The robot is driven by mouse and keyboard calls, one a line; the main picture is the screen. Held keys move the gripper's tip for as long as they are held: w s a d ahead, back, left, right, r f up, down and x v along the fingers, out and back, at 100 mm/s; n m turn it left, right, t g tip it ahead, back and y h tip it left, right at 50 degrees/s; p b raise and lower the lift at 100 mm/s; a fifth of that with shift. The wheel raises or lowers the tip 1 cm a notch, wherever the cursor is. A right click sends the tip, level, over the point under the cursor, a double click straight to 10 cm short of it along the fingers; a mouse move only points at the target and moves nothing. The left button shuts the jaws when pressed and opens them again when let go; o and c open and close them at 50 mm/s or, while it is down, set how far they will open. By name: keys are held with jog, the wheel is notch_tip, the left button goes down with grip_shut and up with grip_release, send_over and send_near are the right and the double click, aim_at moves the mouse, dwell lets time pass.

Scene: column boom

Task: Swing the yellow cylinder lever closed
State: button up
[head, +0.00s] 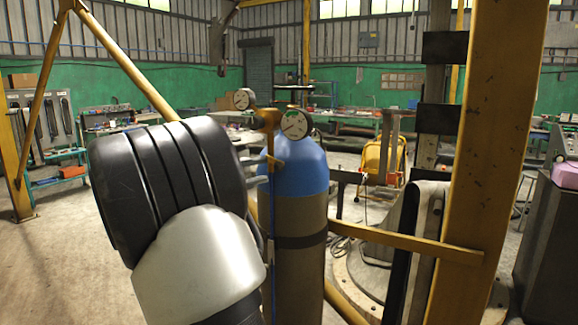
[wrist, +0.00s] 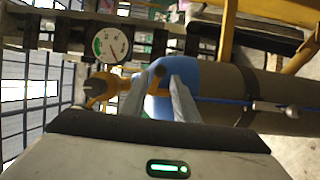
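The gas cylinder (head: 300,215) stands upright in the head view, with a blue top and a grey-brown body. Its yellow valve and lever (head: 268,122) sit on top between two round gauges. In the head view my gripper (head: 254,169) is partly hidden behind my wrist, left of the cylinder's shoulder. I cannot tell whether a finger touches the lever.
A blue hose (head: 271,215) runs down the cylinder's front. A yellow steel post (head: 490,150) and crossbar (head: 405,242) stand to the right. Open floor (head: 70,270) lies left.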

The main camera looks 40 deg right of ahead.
jog(key=d, duration=1.1)
jog(key=shift+a, duration=0.1)
grip_shut()
jog(key=n, duration=0.1)
jog(key=r+n+h+p, duration=0.1)
jog(key=n, duration=0.1)
jog(key=shift+r, duration=0.3)
grip_release()
jog(key=a+f, duration=0.1)
jog(key=a, duration=1.6)
jog(key=shift+s+a+f, duration=0.15)
jog(key=shift+f, duration=0.25)
